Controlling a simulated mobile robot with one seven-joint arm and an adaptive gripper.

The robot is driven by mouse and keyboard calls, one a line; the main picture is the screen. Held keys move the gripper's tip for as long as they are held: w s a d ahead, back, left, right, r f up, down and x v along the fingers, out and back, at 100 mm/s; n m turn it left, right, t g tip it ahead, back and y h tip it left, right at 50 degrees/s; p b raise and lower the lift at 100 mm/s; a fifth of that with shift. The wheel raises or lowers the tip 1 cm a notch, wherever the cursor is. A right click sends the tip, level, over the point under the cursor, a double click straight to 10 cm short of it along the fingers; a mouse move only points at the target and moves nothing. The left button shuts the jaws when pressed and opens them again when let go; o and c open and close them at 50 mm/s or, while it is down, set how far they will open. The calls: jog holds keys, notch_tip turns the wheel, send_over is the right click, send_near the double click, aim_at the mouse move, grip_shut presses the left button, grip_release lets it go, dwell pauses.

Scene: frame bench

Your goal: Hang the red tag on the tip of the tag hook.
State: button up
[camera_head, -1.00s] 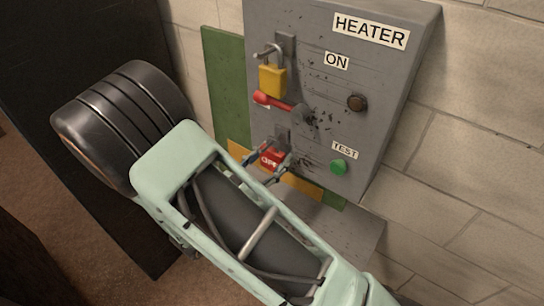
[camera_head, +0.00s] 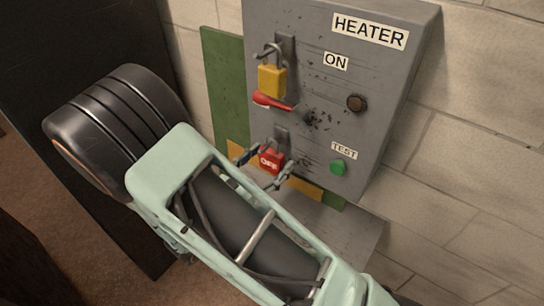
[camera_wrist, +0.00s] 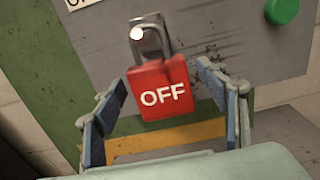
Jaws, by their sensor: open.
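The red tag (camera_wrist: 164,92), marked OFF, hangs at the tag hook (camera_wrist: 150,36) on the lower part of the heater panel. In the head view the red tag (camera_head: 271,161) shows just below the tag hook (camera_head: 281,137). My gripper (camera_head: 261,165) is open around the tag, with a finger on each side. In the wrist view my gripper (camera_wrist: 161,108) has a gap between each finger and the tag, so it does not hold it. My arm hides part of the area below the tag in the head view.
A brick wall (camera_head: 480,130) stands to the right.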

jog(key=v, duration=1.1)
